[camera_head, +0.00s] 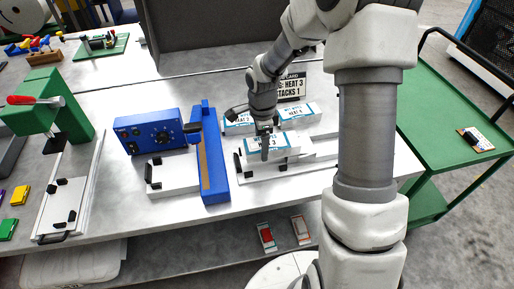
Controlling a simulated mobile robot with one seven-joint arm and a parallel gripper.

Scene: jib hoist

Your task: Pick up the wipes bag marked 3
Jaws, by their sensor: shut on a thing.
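My gripper (265,153) points down over the metal table and is shut on a white bag with blue edges and dark print (285,145), the nearest of the bags. The number on this bag is too small to read surely. A second white and blue bag (237,123) lies behind it to the left, partly hidden by my arm. A third similar bag (299,113) lies behind to the right. I cannot tell which bag is marked 3, nor whether the held bag is clear of the surface under it.
A blue box with a dial (150,132) and an upright blue bar (212,165) stand to the left. Further left is a green press (50,108). A green cart (440,115) stands right.

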